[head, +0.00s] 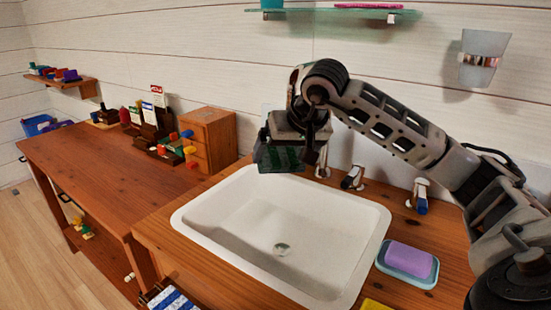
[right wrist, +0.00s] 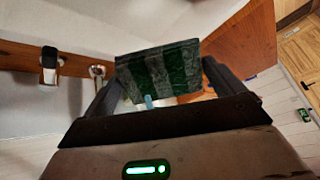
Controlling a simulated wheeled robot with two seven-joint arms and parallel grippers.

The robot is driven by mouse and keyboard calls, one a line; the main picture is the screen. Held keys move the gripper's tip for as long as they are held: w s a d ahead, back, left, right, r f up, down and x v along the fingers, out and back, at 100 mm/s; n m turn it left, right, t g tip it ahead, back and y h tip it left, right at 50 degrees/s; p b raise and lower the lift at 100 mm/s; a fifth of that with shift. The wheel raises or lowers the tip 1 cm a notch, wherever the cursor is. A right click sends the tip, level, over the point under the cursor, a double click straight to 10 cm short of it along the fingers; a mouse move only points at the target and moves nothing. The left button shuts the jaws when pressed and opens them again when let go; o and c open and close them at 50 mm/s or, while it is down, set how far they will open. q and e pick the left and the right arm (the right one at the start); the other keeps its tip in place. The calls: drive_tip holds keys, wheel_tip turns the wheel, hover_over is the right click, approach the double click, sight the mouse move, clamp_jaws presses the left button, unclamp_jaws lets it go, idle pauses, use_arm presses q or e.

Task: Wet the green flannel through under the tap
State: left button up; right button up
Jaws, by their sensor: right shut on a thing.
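The green flannel (head: 277,158) looks dark, with green and grey-green stripes. My right gripper (head: 290,143) is shut on it and holds it up above the back left part of the white basin (head: 335,212). In the right wrist view the flannel (right wrist: 158,70) spans between the two fingers of my right gripper (right wrist: 162,82). I cannot tell whether the cloth is wet. My left gripper is out of view.
A purple soap (head: 409,260) lies in a blue dish (head: 403,277) right of the basin. A blue-marked fitting (head: 420,196) stands right of the tap. A small wooden drawer chest (head: 209,138) is on the desk at left. A glass shelf (head: 335,15) hangs above.

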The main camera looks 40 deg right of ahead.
sight(275, 171)
drive_tip(key=s+a, duration=0.1)
drive_tip(key=a, duration=0.1)
drive_tip(key=s+a, duration=0.3)
drive_tip(key=a, duration=0.1)
drive_tip(key=shift+s+a, duration=0.25)
drive_tip(key=shift+s, duration=0.1)
idle(0.5)
idle(1.0)
drive_tip(key=s+a+r+p, duration=0.3)
drive_tip(key=a+r+p, duration=0.1)
idle(0.6)
